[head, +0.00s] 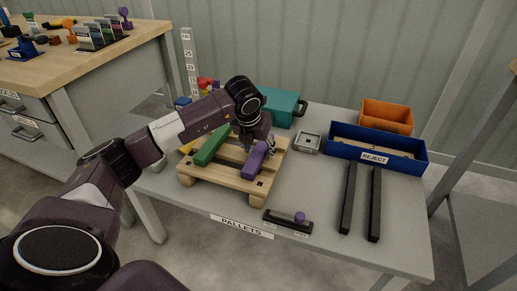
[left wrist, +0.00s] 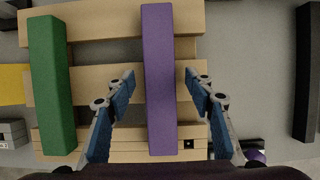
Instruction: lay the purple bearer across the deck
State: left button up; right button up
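The purple bearer (head: 256,161) lies lengthwise across the slats of the wooden pallet deck (head: 225,189), on its right part. In the left wrist view the purple bearer (left wrist: 159,80) runs up the middle, crossing the pale slats. A green bearer (head: 211,146) lies roughly parallel to it on the left; it also shows in the left wrist view (left wrist: 50,85). My left gripper (left wrist: 160,74) is open, with one blue-padded finger on each side of the purple bearer and visible gaps between. In the head view the left gripper (head: 261,143) is over the bearer's far part. My right gripper is not in view.
A teal case (head: 283,106) stands behind the pallet. A small grey tray (head: 307,142), blue REJECT bin (head: 374,158), orange bin (head: 386,116) and two black bars (head: 348,198) are to the right. A black holder with a purple knob (head: 299,217) lies near the front edge.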

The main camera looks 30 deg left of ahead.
pick_arm(q)
jog(key=v, duration=1.2)
jog(key=shift+s, duration=0.1)
